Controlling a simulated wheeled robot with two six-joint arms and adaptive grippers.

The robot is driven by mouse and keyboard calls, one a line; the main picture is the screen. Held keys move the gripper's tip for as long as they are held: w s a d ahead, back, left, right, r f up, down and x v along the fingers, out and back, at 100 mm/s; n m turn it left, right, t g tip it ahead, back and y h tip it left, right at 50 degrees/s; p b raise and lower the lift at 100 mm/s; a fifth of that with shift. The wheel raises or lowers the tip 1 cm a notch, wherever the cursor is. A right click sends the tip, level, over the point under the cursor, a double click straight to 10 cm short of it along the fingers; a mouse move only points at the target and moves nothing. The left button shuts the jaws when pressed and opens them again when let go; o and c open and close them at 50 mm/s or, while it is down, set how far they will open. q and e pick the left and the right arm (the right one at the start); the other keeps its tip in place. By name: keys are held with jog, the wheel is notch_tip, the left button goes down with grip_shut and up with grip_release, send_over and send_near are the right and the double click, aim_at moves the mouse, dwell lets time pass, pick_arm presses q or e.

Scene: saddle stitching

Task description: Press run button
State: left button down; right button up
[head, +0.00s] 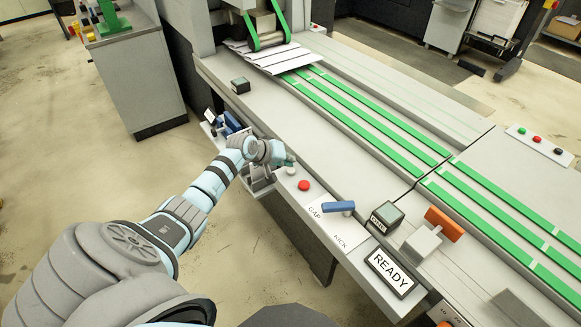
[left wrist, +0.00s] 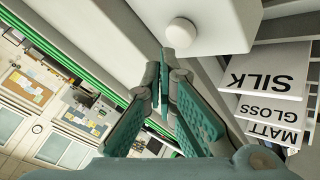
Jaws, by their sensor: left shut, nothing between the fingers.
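My left gripper (head: 286,161) is shut and empty, with its fingertips over the front edge of the machine. In the left wrist view the shut fingers (left wrist: 165,70) are close below a round white button (left wrist: 180,33), with a small gap in the picture; I cannot tell whether they touch it. In the head view this white button (head: 291,170) shows just beside the fingertips. A red button (head: 304,185) sits to its right on the same ledge. No label reading run is legible, so I cannot tell which button it is. My right gripper is not in view.
Another panel (head: 540,145) has several buttons. SILK, GLOSS and MATT labels (left wrist: 262,78) are at right in the wrist view.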

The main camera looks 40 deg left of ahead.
aim_at(288, 169)
pick_arm(q)
jog(key=shift+f, duration=0.15)
jog(key=shift+f, duration=0.3)
jog(key=shift+f+b, duration=0.55)
jog(key=shift+b, duration=0.05)
dwell(0.5)
jog(key=shift+r, duration=0.1)
jog(key=shift+r+p, duration=0.9)
jog(key=shift+p, duration=0.1)
notch_tip(288, 169, up, 4)
jog(key=p, duration=0.3)
jog(key=shift+f+p, duration=0.15)
jog(key=shift+p, duration=0.15)
jog(key=shift+r+p, duration=0.45)
jog(key=shift+r, duration=0.3)
jog(key=shift+f, duration=0.1)
